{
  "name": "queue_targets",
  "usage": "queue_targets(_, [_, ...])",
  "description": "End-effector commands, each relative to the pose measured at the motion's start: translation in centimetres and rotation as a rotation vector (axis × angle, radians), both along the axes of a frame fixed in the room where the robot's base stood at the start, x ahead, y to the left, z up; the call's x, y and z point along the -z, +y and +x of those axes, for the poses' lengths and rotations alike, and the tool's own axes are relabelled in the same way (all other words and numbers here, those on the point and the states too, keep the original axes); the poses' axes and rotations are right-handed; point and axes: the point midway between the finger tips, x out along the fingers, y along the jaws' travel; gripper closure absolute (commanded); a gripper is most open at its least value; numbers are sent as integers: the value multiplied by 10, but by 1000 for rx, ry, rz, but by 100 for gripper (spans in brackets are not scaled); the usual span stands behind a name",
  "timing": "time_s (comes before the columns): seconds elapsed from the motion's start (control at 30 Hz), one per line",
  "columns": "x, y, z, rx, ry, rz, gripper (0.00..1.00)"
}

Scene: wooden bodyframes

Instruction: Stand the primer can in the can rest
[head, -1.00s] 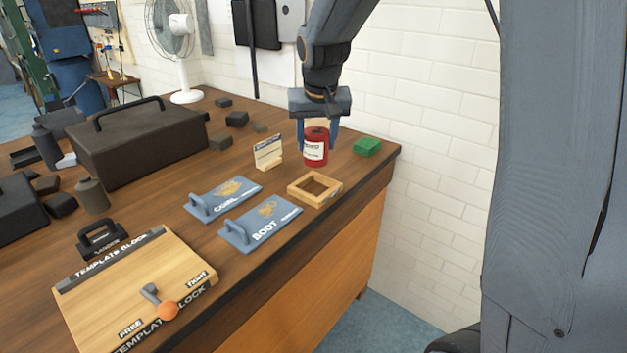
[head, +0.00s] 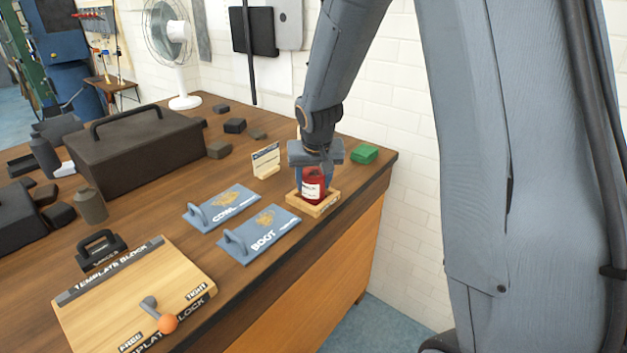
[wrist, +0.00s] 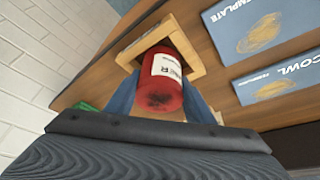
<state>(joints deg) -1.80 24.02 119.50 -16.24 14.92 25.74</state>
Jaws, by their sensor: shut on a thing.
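The red primer can (head: 313,187) with a white label is upright between the fingers of my gripper (head: 314,172), which is shut on it. The can rest is a square, light wooden frame (head: 325,209) on the bench near its front right edge. The can's lower part is at the frame's opening, and the frame's front wall hides its bottom. In the wrist view, the can (wrist: 165,80) reaches into the opening of the wooden frame (wrist: 200,37). I cannot tell whether it touches the floor of the rest.
The blue BOOT template (head: 259,234) and COWL template (head: 222,207) lie left of the rest. A small sign (head: 265,161) stands behind it, and a green block (head: 364,153) lies to its right. The wooden template block (head: 135,290) is at the front left.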

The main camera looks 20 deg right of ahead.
Motion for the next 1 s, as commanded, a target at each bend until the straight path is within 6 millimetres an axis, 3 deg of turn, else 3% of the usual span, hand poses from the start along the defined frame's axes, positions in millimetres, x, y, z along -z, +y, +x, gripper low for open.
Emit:
queue_targets(0.27, [3, 1, 1, -1, -2, 0, 83])
queue_targets(0.3, [3, 1, 0, -1, 0, 1, 47])
queue_targets(0.4, [2, 1, 0, -1, 0, 1, 33])
queue_targets(0.77, [-1, 1, 0, -1, -1, 0, 33])
queue_targets(1.0, [-28, 3, -9, -1, -6, 1, 33])
